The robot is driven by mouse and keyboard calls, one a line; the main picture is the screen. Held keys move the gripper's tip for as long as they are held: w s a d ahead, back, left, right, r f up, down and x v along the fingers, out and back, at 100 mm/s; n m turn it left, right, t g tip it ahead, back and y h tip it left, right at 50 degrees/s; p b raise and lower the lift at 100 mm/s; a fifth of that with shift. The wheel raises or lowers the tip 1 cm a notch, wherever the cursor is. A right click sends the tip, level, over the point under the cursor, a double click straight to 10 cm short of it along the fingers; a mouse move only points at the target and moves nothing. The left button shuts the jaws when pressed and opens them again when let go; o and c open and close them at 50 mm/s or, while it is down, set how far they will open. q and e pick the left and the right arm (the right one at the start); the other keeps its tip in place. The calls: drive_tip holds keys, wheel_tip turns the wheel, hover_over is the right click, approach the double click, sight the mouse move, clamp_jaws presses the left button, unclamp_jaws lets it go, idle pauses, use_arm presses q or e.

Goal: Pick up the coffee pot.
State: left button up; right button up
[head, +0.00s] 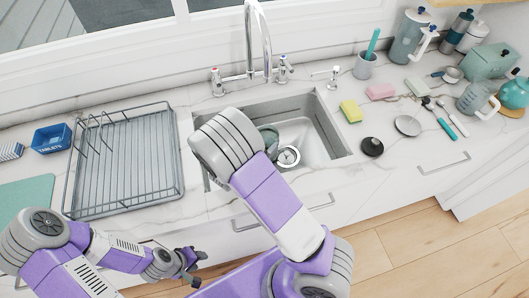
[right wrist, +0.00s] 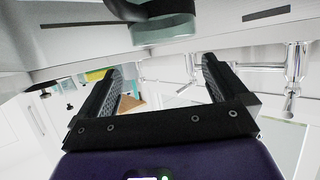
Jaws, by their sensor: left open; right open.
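I cannot tell for sure which vessel is the coffee pot. A tall blue-grey pot with a pale handle (head: 406,40) stands upright at the back right of the counter. A grey-green vessel (head: 268,139) is in the sink, partly hidden by my right arm. In the right wrist view a grey-green vessel (right wrist: 165,30) shows at the top edge, cut off, beyond the fingertips. My right gripper (right wrist: 160,72) is open, with nothing between its fingers; my arm hides it in the head view. My left gripper (head: 188,268) is open and empty in front of the counter, below the dish rack.
The sink (head: 335,140) has a tall faucet (head: 262,40) behind it. A wire dish rack (head: 125,165) stands left of the sink. A yellow sponge (head: 351,111) and dark stopper (head: 372,147) lie to its right.

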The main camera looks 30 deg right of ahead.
sight(272, 132)
drive_tip(key=w+d+f+b, duration=0.1)
drive_tip(key=d+f, duration=0.1)
drive_tip(key=w+d+f+b, duration=0.1)
drive_tip(key=w+f, duration=0.1)
drive_tip(key=w+d+f+b, duration=0.1)
drive_tip(key=d+f, duration=0.1)
drive_tip(key=shift+w+d+b, duration=0.25)
drive_tip(key=shift+d+b, duration=0.05)
use_arm(q)
drive_tip(key=f, duration=0.4)
drive_tip(key=shift+w+f, duration=0.15)
drive_tip(key=shift+w, duration=0.25)
use_arm(e)
drive_tip(key=c, duration=1.7)
drive_tip(key=shift+r, duration=0.1)
